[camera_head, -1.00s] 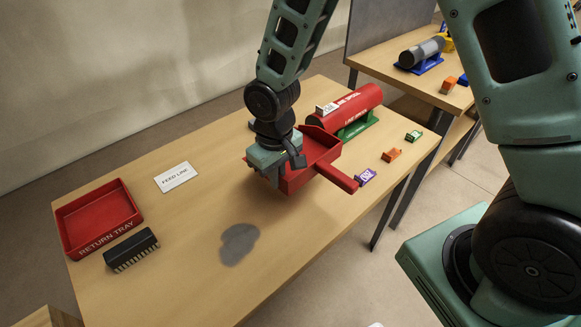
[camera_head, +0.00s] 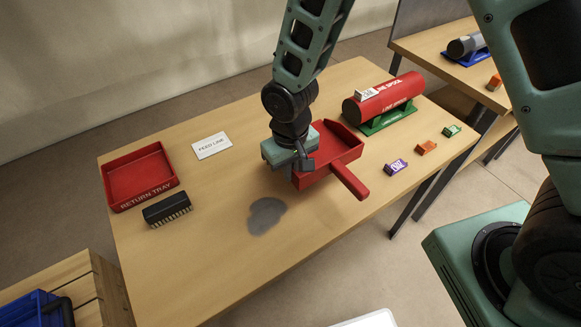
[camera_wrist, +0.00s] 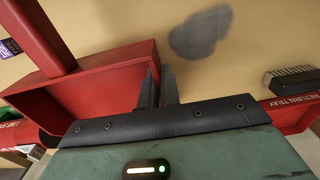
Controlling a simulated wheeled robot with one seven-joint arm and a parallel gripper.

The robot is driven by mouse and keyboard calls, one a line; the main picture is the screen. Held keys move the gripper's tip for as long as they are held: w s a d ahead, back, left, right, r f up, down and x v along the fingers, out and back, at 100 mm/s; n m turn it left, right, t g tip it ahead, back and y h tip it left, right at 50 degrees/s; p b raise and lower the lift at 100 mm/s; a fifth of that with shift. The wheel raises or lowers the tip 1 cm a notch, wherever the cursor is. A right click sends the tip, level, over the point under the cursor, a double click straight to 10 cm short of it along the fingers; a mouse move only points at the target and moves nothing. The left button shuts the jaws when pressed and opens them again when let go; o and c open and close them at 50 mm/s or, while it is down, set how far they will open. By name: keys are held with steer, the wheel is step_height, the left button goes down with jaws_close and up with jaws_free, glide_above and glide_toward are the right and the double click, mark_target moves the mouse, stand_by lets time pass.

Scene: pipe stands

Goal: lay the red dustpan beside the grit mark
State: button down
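The red dustpan (camera_head: 334,157) is in my gripper (camera_head: 301,160), its handle pointing to the front right in the head view. In the wrist view my two dark fingers (camera_wrist: 160,86) are closed on a side wall of the dustpan (camera_wrist: 95,85). It hangs over the table to the upper right of the grit mark (camera_head: 267,215), a flat grey patch that also shows in the wrist view (camera_wrist: 200,32). The dustpan does not cover the mark. I cannot tell how high it is above the table.
The red return tray (camera_head: 140,176) and a black brush (camera_head: 167,209) are at the left. A white feed line card (camera_head: 212,145) lies behind. A red spool (camera_head: 385,98) and small purple (camera_head: 396,167), orange and green blocks are at the right. The table front is clear.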

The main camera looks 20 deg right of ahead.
mark_target(291, 200)
steer(key=shift+f+b, duration=2.7)
steer(key=shift+f, duration=1.3)
steer(key=shift+f, duration=0.4)
steer(key=c, duration=1.5)
jaws_free()
steer(key=shift+c, duration=0.2)
step_height(291, 200, up, 18)
steer(key=shift+f+b, duration=0.25)
steer(key=shift+b, duration=0.5)
steer(key=s+d+r+n, duration=0.1)
steer(key=s+n, duration=0.1)
steer(key=s, duration=0.7)
steer(key=s+d+r+n, duration=0.1)
steer(key=s+r+n, duration=0.1)
steer(key=s, duration=0.7)
steer(key=shift+d+r+y, duration=0.15)
steer(key=shift+d+y, duration=0.15)
steer(key=shift+d, duration=0.1)
